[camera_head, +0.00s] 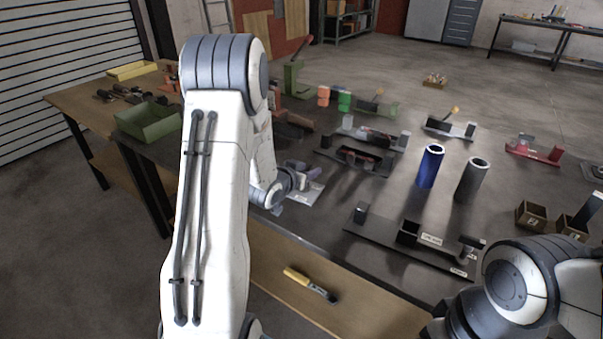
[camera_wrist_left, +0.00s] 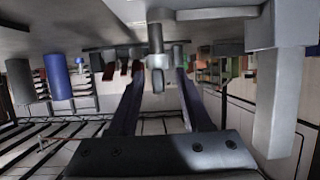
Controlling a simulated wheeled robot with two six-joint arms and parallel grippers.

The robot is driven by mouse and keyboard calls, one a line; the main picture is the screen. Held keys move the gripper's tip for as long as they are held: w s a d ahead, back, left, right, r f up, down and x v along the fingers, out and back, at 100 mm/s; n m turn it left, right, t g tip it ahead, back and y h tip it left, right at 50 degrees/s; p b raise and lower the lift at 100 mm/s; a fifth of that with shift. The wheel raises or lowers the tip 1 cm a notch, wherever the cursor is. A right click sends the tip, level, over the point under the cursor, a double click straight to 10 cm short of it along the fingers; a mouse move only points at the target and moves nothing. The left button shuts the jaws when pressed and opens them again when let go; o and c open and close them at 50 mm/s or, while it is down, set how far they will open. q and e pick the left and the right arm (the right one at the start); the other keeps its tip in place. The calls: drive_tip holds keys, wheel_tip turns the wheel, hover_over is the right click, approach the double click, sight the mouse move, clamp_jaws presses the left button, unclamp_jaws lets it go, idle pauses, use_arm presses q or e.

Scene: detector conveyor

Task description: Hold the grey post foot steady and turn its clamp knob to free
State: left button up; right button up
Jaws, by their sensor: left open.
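A light grey plate (camera_head: 306,193) with small grey fittings lies near the front edge of the dark table in the head view, just beyond my left wrist. My left gripper (camera_wrist_left: 158,72) is open; in the head view my own arm mostly hides it. In the left wrist view, which is upside down, a grey post with a rounded knob-like end (camera_wrist_left: 157,62) shows between the two dark fingers, apart from both. I cannot tell for sure whether this is the clamp knob. A light grey block (camera_wrist_left: 279,100) stands close on the right there. My right gripper is out of view.
A blue cylinder (camera_head: 430,167) and a grey cylinder (camera_head: 472,180) stand on the table. A long dark rail fixture (camera_head: 385,229) lies nearer the front. A yellow-and-black tool (camera_head: 310,284) lies on the wooden strip. A green tray (camera_head: 148,120) is at the left.

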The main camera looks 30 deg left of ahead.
use_arm(q)
drive_tip(key=shift+x, duration=1.35)
clamp_jaws()
idle(1.3)
